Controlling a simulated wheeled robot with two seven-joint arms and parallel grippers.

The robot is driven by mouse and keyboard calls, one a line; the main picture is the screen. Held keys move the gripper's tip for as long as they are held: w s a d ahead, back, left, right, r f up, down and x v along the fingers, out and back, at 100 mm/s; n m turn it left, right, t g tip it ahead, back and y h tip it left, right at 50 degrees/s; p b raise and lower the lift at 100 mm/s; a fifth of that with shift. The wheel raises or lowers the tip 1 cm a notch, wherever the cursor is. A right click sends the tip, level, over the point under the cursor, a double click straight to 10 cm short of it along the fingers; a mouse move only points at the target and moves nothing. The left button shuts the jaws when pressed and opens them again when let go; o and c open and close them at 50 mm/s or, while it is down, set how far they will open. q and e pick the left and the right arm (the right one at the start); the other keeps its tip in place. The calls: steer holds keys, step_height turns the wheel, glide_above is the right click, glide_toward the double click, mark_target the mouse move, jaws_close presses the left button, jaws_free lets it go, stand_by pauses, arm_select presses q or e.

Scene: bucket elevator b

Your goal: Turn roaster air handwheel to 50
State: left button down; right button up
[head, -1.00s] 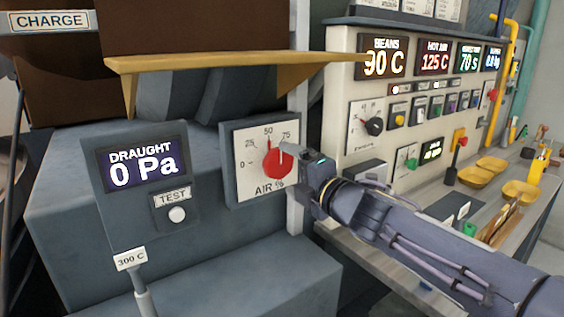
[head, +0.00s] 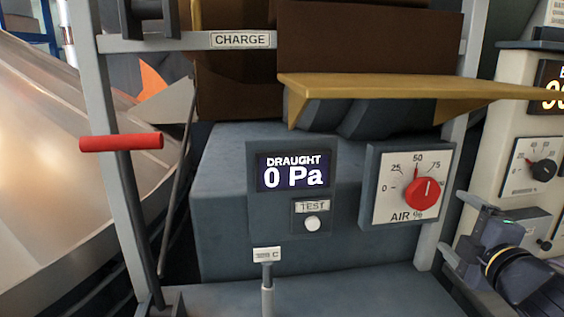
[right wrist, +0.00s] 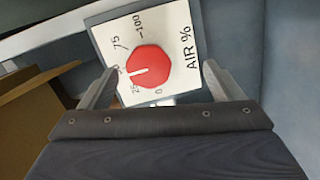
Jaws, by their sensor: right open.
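The roaster air handwheel (head: 423,194) is a red knob on a white AIR % dial plate (head: 390,205), right of the draught display in the head view. A thin red pointer above it stands close to the 50 mark. In the right wrist view the red knob (right wrist: 149,66) carries a white line aimed about at the 50 mark, which a finger partly covers. My right gripper (head: 458,228) is open and empty, right of and below the knob and apart from it. In the right wrist view its fingers (right wrist: 162,88) spread on either side of the knob. My left gripper is not in view.
The draught display (head: 293,172) reads 0 Pa, with a TEST button (head: 312,223) below it. A yellow ledge (head: 400,92) juts out above the dial. A lever labelled C (head: 267,270) stands in front. A control cabinet (head: 500,150) is at the right.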

steer(key=s+a+f+m+g+y+p, duration=0.2)
steer(key=s+a+f+m+g, duration=0.3)
steer(key=s, duration=0.5)
steer(key=s+a+f+m+g+y+p, duration=0.2)
steer(key=s+a+f+m+g, duration=0.4)
steer(key=s+a+f+m, duration=0.2)
step_height(320, 180, down, 3)
steer(key=s+m, duration=0.2)
steer(key=m, duration=0.2)
steer(key=shift+a+f+y+p, duration=0.15)
steer(key=shift+a+y+p, duration=0.15)
steer(key=shift+a, duration=0.05)
